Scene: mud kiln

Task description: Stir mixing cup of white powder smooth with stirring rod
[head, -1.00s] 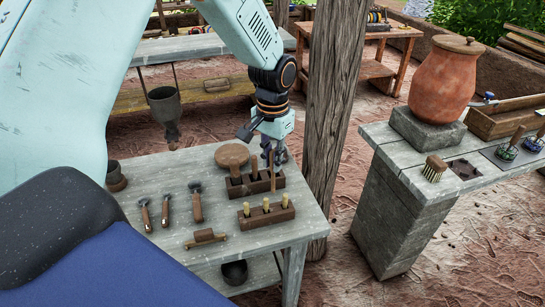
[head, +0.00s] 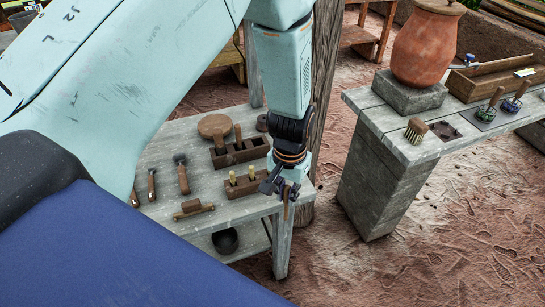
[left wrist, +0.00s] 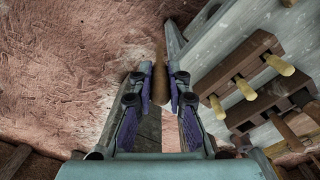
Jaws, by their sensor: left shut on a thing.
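My left gripper (head: 284,190) is shut on a slim brown rod, likely the stirring rod (head: 286,208), near the right edge of the work table. In the left wrist view the brown rod (left wrist: 160,84) stands between the two purple-padded fingers of the left gripper (left wrist: 160,88), with dirt ground behind it. I cannot make out a mixing cup of white powder for certain. Two small dark patterned items with upright handles, one green (head: 487,110) and one blue (head: 512,104), stand on the stone bench at right. My right gripper is not in view.
The wooden table (head: 175,145) bears a rack (head: 240,152), a yellow-handled tool block (head: 247,185) and several hand tools. The stone bench (head: 375,105) holds a clay jar (head: 428,45), a brush (head: 414,130) and a wooden tray (head: 490,80). Open ground separates them.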

